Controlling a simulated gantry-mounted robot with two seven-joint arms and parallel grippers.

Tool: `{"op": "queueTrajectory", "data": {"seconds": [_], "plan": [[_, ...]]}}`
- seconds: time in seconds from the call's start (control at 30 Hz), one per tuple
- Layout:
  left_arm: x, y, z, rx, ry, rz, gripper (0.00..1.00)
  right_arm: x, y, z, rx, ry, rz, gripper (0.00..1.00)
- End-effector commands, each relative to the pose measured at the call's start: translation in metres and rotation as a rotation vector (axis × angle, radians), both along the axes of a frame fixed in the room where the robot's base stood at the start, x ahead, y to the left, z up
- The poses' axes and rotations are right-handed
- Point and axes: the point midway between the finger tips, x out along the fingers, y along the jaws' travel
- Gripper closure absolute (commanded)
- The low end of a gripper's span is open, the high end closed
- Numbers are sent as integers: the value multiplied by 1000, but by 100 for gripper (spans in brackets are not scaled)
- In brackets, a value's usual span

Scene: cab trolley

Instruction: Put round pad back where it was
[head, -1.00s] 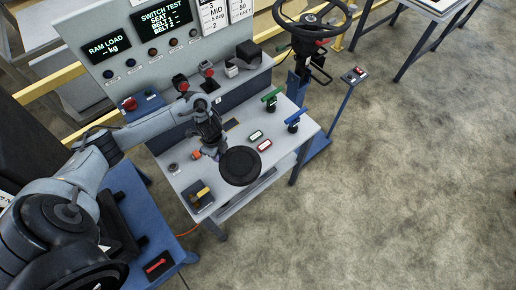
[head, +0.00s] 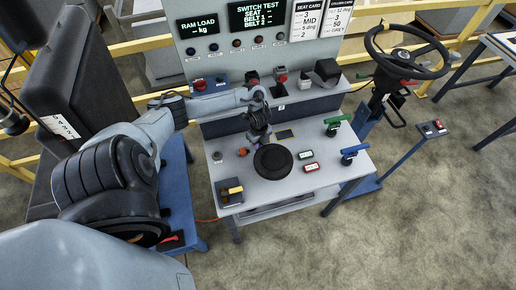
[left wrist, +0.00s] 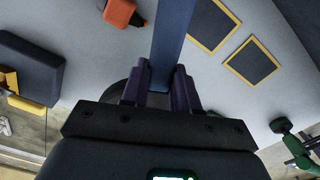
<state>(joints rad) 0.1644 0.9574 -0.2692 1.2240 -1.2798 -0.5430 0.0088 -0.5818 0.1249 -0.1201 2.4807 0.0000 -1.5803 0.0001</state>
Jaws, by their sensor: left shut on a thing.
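The round pad (head: 273,161) is a flat black disc, seen in the head view over the grey bench top. My left gripper (head: 262,143) is at the pad's upper-left edge, its arm reaching in from the left. In the left wrist view the dark fingers (left wrist: 160,88) are shut, with a blue bar (left wrist: 172,40) running up between them. I cannot tell whether that bar belongs to the pad. Part of a dark round shape shows behind the fingers. I cannot tell the gap between pad and bench. My right gripper is out of view.
On the bench (head: 222,170) are an orange piece (head: 243,152), a box with a yellow handle (head: 230,191), white-and-green and white-and-red blocks (head: 311,167), yellow-edged dark squares (left wrist: 252,61), and green (head: 337,120) and blue (head: 354,150) handles. A display panel (head: 225,55) stands behind.

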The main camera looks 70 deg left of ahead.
Motion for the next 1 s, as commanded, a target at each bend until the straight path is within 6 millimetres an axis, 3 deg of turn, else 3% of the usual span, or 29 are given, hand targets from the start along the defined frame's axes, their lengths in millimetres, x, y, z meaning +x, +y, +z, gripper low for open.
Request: {"op": "queueTrajectory", "data": {"seconds": [0.27, 0.6, 1.0], "plan": [[0, 13, -10, -1, -3, 1, 100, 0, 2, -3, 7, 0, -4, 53], [0, 12, -45, -2, -4, 2, 100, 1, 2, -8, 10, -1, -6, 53], [0, 13, -48, 0, -4, 0, 100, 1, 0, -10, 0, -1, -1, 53]]}}
